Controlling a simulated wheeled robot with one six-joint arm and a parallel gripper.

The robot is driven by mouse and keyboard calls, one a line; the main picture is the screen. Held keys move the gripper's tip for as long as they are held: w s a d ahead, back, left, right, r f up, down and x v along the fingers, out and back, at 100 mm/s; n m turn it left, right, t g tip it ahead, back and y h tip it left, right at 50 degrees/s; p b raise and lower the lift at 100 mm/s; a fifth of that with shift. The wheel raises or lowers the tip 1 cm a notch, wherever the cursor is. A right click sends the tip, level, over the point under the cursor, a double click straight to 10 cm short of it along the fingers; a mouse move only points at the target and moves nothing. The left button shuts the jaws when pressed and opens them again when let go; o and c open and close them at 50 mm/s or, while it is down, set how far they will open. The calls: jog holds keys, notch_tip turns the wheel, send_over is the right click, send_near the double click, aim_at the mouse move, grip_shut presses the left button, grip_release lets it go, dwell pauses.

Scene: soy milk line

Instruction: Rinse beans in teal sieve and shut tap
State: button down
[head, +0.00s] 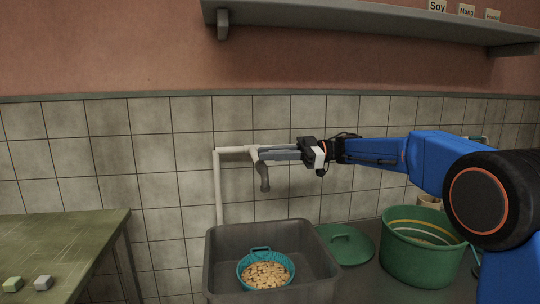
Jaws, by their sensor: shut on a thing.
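The teal sieve (243,275) sits in the grey sink basin (222,240) and holds pale beans (266,275). The tap (265,180) is on the wall pipe above the basin, with its spout pointing down. No water stream can be made out below it. My gripper (298,152) is at the tap, shut on its grey lever (278,154), which points right along the wall. The gripper body hides the lever's end.
A green bucket (412,270) stands right of the basin, beside a green lid (343,243). A green table (65,240) with two small blocks (28,284) is at left. A shelf (370,28) with labels runs above my arm.

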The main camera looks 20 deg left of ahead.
jog(key=shift+w+r+n+g, duration=0.15)
jog(key=shift+r+n+g, duration=0.05)
jog(key=shift+n+g, duration=0.1)
jog(key=c, duration=1.7)
grip_release()
jog(key=shift+f, duration=0.1)
jog(key=shift+c, duration=0.2)
jog(key=v, duration=1.7)
jog(key=shift+w, duration=0.2)
